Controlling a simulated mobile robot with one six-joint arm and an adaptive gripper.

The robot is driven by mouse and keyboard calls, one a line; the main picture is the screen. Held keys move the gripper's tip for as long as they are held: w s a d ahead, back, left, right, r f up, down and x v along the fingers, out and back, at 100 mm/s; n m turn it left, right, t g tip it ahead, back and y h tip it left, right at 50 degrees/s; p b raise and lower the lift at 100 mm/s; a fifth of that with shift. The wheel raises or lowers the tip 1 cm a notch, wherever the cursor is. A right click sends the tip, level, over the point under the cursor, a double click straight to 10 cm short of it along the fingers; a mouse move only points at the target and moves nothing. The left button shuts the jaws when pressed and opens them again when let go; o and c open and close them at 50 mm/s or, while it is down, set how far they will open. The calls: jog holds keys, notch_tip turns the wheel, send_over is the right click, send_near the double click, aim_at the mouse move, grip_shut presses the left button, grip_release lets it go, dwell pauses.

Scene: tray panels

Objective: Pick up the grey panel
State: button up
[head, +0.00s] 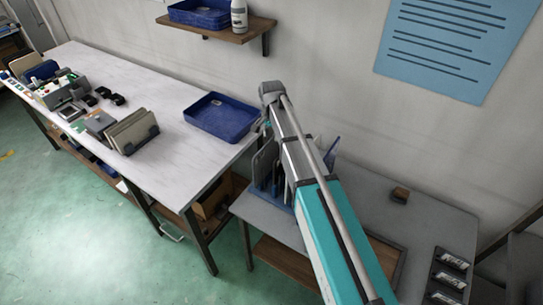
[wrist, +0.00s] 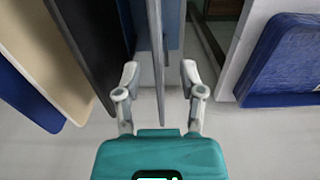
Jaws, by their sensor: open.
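In the wrist view, my gripper (wrist: 160,78) is open, with one finger on each side of a thin grey panel (wrist: 158,70) seen nearly edge-on. The fingers stand apart from its faces, with gaps on both sides. To its left stand a dark panel (wrist: 84,40), a beige panel (wrist: 40,50) and a blue panel (wrist: 20,92). In the head view, upright panels (head: 265,162) stand on the lower grey table, partly hidden behind my arm. My fingertips are not clear there.
A blue tray (head: 221,115) lies on the white table (head: 180,150) near its right end; it also shows in the wrist view (wrist: 285,60). A small brown block (head: 400,194) sits on the grey table (head: 440,218). A wall shelf (head: 225,33) hangs above.

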jog(key=b, duration=0.4)
send_over(272, 155)
jog(key=shift+w+f, duration=0.2)
jog(key=shift+f, duration=1)
jog(key=shift+w+f, duration=0.15)
jog(key=shift+f, duration=1)
grip_shut()
